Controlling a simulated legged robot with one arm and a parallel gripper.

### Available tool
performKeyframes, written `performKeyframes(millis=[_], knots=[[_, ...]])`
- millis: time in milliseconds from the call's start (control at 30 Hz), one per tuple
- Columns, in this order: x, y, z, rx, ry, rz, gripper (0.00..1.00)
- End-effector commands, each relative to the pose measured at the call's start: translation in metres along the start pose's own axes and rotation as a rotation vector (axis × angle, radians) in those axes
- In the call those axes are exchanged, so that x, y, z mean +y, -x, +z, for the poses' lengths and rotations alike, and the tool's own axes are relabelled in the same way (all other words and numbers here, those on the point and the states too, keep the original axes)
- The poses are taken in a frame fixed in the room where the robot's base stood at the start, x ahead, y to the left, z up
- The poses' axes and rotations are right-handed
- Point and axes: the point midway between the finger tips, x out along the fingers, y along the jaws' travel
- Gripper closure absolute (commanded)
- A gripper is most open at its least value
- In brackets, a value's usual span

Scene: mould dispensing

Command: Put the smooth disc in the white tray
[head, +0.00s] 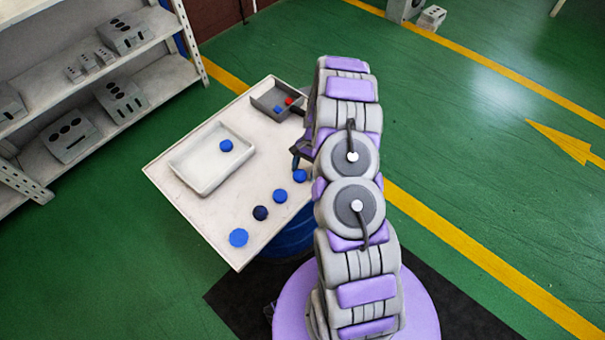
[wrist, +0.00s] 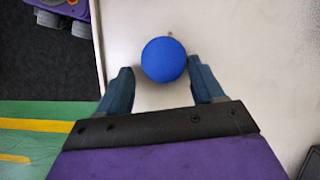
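The white tray (head: 180,174) lies on the table with one blue disc (head: 226,145) in it. A row of discs lies on the bare table: a blue one (head: 299,175) nearest my gripper, another blue one (head: 280,196), a darker one (head: 260,213) and a blue one (head: 238,237) near the front corner. My gripper (head: 297,158) is low over the table's right side, partly hidden by my arm. In the wrist view the open fingers (wrist: 160,70) stand on either side of a plain blue disc (wrist: 164,59), with gaps on both sides. Surface textures in the head view are too small to tell.
A grey tray (head: 262,104) at the table's back holds a red piece (head: 289,101) and a blue piece (head: 278,110). Metal shelves (head: 165,82) with grey blocks stand at the left. The table (head: 160,170) is clear between the white tray and the disc row.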

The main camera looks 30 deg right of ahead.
Motion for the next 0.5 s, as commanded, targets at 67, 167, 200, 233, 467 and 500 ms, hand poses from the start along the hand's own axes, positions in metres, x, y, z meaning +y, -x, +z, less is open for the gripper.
performKeyframes(millis=[67,167,200,233,467,500], knots=[[-0.0019,0.0002,0.0009,0.006,0.002,0.0,0.43],[-0.0034,-0.0001,0.0036,0.009,0.002,0.001,0.52],[-0.0035,0.0,0.004,0.01,0.002,0.002,0.56],[-0.0035,-0.0001,0.0041,0.009,0.002,0.002,0.59],[-0.0008,0.0003,0.0,0.003,0.002,0.0,0.79],[-0.0004,0.0004,-0.0007,0.002,0.002,-0.001,0.84]])
